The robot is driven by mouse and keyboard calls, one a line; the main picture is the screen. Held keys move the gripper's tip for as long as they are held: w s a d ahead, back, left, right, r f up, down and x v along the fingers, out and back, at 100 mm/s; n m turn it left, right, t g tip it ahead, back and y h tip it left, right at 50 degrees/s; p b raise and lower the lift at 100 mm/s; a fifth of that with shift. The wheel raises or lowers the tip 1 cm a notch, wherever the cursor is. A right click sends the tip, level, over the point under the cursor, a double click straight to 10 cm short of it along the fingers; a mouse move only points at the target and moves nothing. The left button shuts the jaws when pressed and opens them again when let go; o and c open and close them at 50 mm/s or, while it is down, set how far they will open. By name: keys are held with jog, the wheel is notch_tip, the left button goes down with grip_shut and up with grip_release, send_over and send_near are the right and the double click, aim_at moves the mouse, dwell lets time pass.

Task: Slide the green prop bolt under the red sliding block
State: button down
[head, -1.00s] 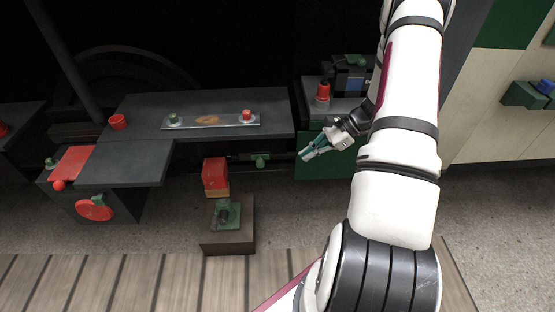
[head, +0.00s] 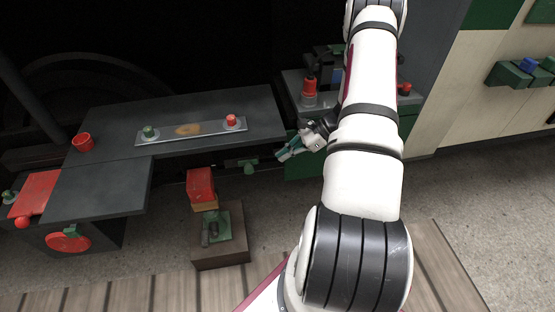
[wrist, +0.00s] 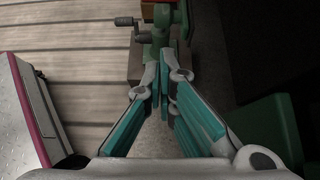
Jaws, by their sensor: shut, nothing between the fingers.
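A green knob-like piece (head: 249,167), which looks like the prop bolt, sits on a dark bar under the front edge of the grey bench. A red block (head: 200,185) stands to its left, above a green jack (head: 217,227) on a brown base; it looks like the sliding block. My gripper (head: 281,156), with teal finger pads, is shut and empty, a little right of the green piece and apart from it. In the wrist view my fingertips (wrist: 167,78) point toward the jack (wrist: 160,30) and its crank. The green knob cannot be made out there.
The grey bench (head: 215,112) carries a metal strip with a green and a red knob. A red panel (head: 35,193) lies at the left. A green cabinet (head: 305,165) stands behind my gripper. The floor right of the brown base (head: 222,257) is clear.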

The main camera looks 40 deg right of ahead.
aim_at(252, 173)
jog(key=b+x, duration=0.1)
jog(key=x, duration=0.7)
jog(key=shift+a+b, duration=0.2)
jog(key=shift+b, duration=0.15)
jog(key=shift+w+a+f, duration=0.1)
jog(key=shift+w+f, duration=0.05)
jog(key=shift+w+a, duration=0.65)
jog(key=shift+a, duration=0.25)
jog(key=shift+w+a, duration=0.65)
jog(key=shift+a, duration=0.3)
